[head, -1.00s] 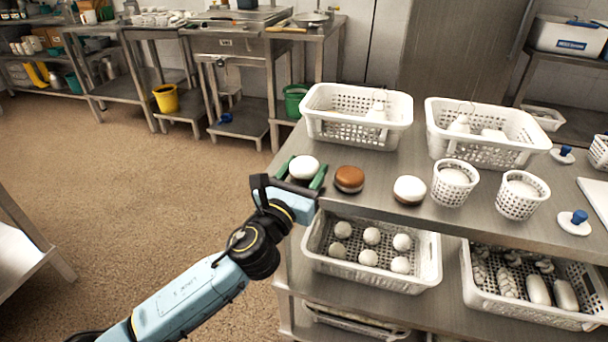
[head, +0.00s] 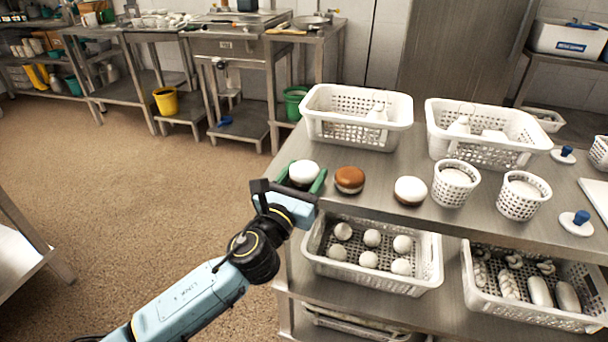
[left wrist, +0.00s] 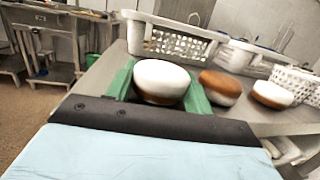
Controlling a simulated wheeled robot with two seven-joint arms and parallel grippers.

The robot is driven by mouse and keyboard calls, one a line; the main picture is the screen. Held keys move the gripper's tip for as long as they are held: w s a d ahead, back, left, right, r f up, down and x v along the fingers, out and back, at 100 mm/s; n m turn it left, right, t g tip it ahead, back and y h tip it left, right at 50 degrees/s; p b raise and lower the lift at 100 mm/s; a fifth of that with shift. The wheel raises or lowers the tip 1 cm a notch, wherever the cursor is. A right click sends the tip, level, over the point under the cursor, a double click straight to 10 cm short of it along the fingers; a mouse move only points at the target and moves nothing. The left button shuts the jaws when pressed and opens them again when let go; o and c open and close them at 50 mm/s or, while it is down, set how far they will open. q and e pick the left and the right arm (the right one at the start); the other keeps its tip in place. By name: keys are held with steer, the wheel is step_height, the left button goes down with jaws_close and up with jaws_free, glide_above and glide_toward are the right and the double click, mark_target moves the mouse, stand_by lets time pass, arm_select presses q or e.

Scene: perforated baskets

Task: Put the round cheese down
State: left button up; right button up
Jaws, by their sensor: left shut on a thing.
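The round cheese (head: 303,171), white on top with a brownish lower part, is at the left end of the steel counter (head: 330,197). My left gripper (head: 304,179) is shut on it, with one green finger on each side. In the left wrist view the cheese (left wrist: 160,78) sits between the green fingers, upright. It is at or just above the counter top; I cannot tell whether its underside touches. My right gripper is not in view.
A brown-topped cheese (head: 349,179) is close to the right, then a white one (head: 410,190). Two small perforated baskets (head: 453,187) (head: 518,200) stand farther right. Large white baskets (head: 357,128) (head: 490,150) stand behind. A basket of white balls (head: 371,279) is on the shelf below.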

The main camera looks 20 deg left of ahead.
arm_select(q)
steer(key=o, duration=1.1)
steer(key=shift+f, duration=0.15)
steer(key=shift+f, duration=0.1)
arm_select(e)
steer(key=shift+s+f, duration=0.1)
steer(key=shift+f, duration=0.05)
arm_select(q)
steer(key=shift+a+r, duration=0.1)
steer(key=shift+r, duration=0.25)
steer(key=shift+r+p, duration=0.4)
steer(key=shift+p, duration=0.1)
steer(key=v, duration=1.2)
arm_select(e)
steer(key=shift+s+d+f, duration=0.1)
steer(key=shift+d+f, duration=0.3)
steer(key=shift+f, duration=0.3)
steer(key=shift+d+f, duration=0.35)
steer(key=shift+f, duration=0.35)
